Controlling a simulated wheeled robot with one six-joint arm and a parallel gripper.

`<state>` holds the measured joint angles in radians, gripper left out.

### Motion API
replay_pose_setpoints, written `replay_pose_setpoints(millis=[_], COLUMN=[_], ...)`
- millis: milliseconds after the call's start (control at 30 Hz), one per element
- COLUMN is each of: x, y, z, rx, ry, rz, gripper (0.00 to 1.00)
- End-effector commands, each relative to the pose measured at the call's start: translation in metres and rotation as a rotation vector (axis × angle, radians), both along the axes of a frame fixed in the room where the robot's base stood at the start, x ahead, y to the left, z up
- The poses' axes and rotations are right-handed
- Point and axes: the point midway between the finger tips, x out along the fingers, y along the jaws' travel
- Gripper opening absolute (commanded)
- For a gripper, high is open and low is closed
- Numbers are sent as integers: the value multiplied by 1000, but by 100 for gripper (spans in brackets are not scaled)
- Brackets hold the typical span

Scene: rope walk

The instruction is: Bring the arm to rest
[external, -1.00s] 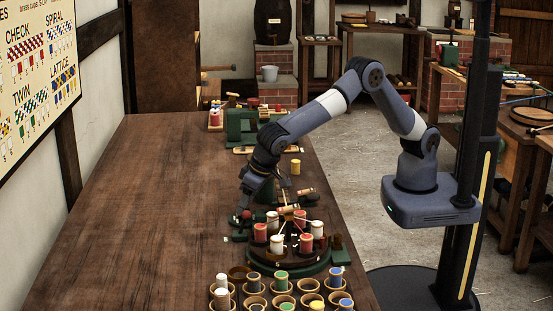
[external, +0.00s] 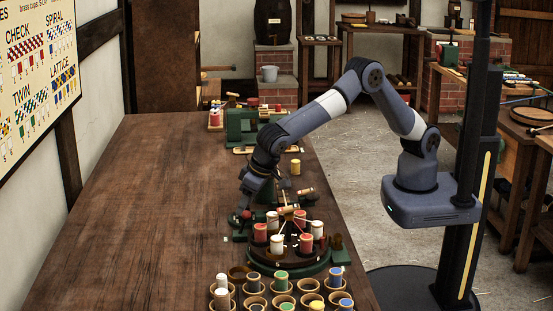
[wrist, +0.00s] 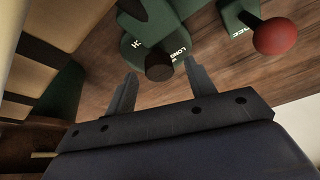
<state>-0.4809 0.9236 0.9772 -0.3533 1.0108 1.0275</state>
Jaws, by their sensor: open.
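My gripper (external: 250,194) is over the far side of the round bobbin stand on the bench, pointing down. In the wrist view my gripper (wrist: 155,85) is open, its two fingers apart with nothing held between them. A dark round knob (wrist: 159,66) on a green lettered base (wrist: 135,52) shows between and beyond the fingertips. I cannot tell whether the fingers touch it.
The round stand (external: 287,266) carries red and white bobbins close to my gripper. Several cups (external: 283,301) with coloured bobbins stand in front of it. A yellow bobbin (external: 295,167) and a green machine (external: 240,128) are behind. The left of the bench (external: 140,220) is clear.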

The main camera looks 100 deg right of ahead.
Motion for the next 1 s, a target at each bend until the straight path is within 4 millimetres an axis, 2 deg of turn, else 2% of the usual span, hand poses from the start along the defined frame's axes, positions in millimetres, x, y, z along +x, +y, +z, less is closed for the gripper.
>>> replay_pose_setpoints(millis=[33, 100, 1000], x=[4, 2, 2], y=[-2, -3, -6], z=[-10, -3, -3], rx=[-1, 1, 2], ry=[3, -1, 0], rz=[-1, 60, 630], gripper=[52, 52, 52])
